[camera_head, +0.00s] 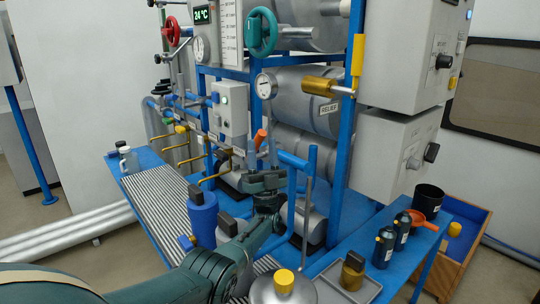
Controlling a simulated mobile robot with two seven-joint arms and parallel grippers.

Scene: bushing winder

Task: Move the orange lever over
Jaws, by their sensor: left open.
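The orange lever (261,136) is small and shows near the middle of the head view, just right of a light grey box on the blue rack. It stands roughly upright, tilted a little. My left gripper (262,150) points up at it with its fingers apart. The fingertips are at or just below the lever. I cannot tell whether they touch it. The gripper hides what lies below the lever. My right gripper is not in view.
Grey cylinders, one marked RELIEF (311,102), fill the rack behind. A blue post (350,120) stands right of the gripper. A blue cylinder (202,218) is at its lower left. Black bottles (385,247) stand on the right bench. Brass pipes (213,180) lie left.

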